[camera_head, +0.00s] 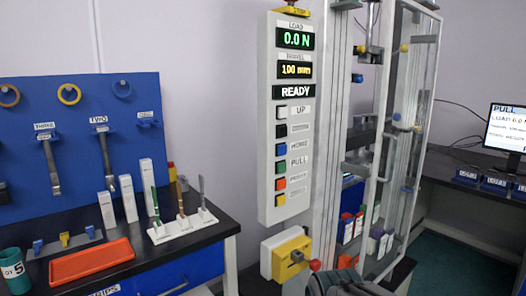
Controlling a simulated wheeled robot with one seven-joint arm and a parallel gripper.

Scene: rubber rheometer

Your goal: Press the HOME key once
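The tall white control panel (265,120) stands upright in the middle of the head view. Its HOME label (299,146) sits beside a blue key (281,149), third from the top in the key column. A black key (281,130) is just above it and a green key (281,168), labelled PULL, just below. The displays read 0.0 N, 100 mm and READY. My gripper (345,284) seems to be the dark grey shape at the bottom edge, below and right of the panel, clear of the keys. Its fingers cannot be made out.
A yellow switch box (291,254) with a red knob sits below the panel. The clear-doored test frame (405,130) stands to the right. At left, a dark bench (205,235) holds an orange tray (92,260) and a white specimen stand (182,228). Space before the keys looks clear.

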